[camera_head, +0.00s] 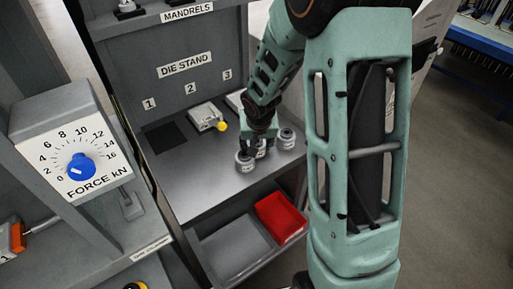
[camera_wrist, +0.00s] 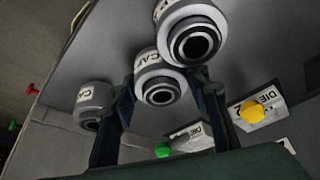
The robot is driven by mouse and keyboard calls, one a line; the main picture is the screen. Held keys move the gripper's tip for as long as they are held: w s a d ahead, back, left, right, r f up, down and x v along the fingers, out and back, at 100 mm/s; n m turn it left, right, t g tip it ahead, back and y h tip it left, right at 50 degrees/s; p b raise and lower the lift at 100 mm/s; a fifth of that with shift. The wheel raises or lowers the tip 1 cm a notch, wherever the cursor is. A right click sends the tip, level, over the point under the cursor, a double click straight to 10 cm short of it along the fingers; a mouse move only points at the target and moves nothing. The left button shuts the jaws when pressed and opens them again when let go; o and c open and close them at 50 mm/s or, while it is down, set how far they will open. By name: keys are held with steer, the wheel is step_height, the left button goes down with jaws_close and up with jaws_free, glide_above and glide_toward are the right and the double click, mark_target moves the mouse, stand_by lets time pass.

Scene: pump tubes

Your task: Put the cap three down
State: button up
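Three grey-and-white round caps show in the wrist view: a left cap (camera_wrist: 93,98), a middle cap (camera_wrist: 160,88) and an upper right cap (camera_wrist: 196,42). Their labels begin with "CA"; I cannot read the numbers. My gripper (camera_wrist: 163,80) has its two dark fingers against both sides of the middle cap and appears shut on it. In the head view my gripper (camera_head: 262,144) is low over the grey shelf, between the left cap (camera_head: 244,162) and the right cap (camera_head: 286,139). The middle cap is partly hidden there. I cannot tell whether it touches the shelf.
The die stand sign (camera_head: 186,64) and slots 1, 2 and 3 are behind. A grey die block (camera_head: 203,114) with a yellow knob stands behind my gripper. A red bin (camera_head: 280,217) is below the shelf's front. The shelf (camera_head: 195,180) is clear left of the caps.

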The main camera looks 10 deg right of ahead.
steer(key=c, duration=0.8)
steer(key=shift+r, duration=0.1)
steer(key=shift+r+p, duration=0.4)
steer(key=shift+r, duration=0.05)
step_height(320, 180, up, 3)
steer(key=shift+f+p, duration=0.15)
steer(key=shift+p, duration=0.95)
steer(key=s+r+p, duration=0.5)
steer(key=s+r, duration=0.4)
steer(key=s, duration=0.5)
steer(key=w+f+n, duration=0.1)
steer(key=w+f, duration=0.2)
steer(key=w, duration=0.3)
steer(key=shift+w+y, duration=0.25)
steer(key=shift+y, duration=0.05)
